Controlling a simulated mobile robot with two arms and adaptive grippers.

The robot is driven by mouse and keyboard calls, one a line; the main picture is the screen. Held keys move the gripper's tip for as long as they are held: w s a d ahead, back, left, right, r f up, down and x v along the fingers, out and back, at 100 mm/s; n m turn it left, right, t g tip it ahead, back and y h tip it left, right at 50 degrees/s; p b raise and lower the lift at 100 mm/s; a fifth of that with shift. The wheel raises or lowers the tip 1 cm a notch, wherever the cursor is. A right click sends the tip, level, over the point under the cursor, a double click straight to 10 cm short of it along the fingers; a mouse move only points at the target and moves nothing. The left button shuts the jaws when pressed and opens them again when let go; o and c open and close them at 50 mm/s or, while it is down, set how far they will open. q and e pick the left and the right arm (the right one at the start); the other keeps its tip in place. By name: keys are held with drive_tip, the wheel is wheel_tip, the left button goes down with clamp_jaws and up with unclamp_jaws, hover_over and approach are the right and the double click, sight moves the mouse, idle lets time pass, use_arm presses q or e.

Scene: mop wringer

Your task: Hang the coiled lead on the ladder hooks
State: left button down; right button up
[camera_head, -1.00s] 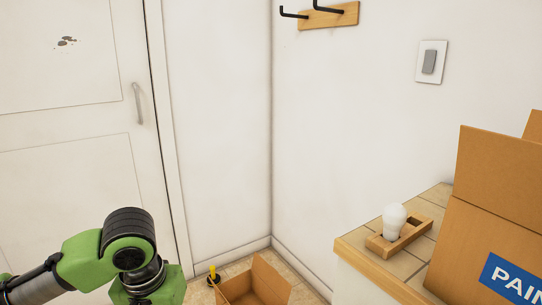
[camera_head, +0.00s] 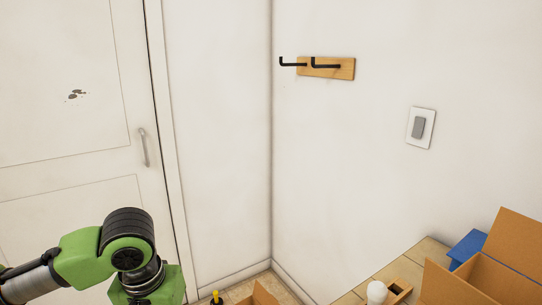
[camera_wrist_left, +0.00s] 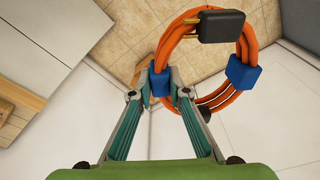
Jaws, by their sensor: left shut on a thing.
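The hook rack is a wooden board (camera_head: 340,69) with two black hooks (camera_head: 326,66) on the white wall in the head view. Both hooks are bare. The coiled lead (camera_wrist_left: 255,40) is an orange ring with blue ties and a black plug (camera_wrist_left: 222,26) in the left wrist view. My left gripper (camera_wrist_left: 172,84) is shut on the lead at one blue tie (camera_wrist_left: 160,85). In the head view only my green left arm shows at the lower left; the fingers and lead are below the picture. My right gripper is not in view.
A light switch (camera_head: 421,128) is on the wall right of the hooks. A counter (camera_head: 425,252) at the lower right bears an open cardboard box (camera_head: 465,285) and a white bulb (camera_head: 377,292). A door (camera_head: 70,140) is at left. The wall below the hooks is clear.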

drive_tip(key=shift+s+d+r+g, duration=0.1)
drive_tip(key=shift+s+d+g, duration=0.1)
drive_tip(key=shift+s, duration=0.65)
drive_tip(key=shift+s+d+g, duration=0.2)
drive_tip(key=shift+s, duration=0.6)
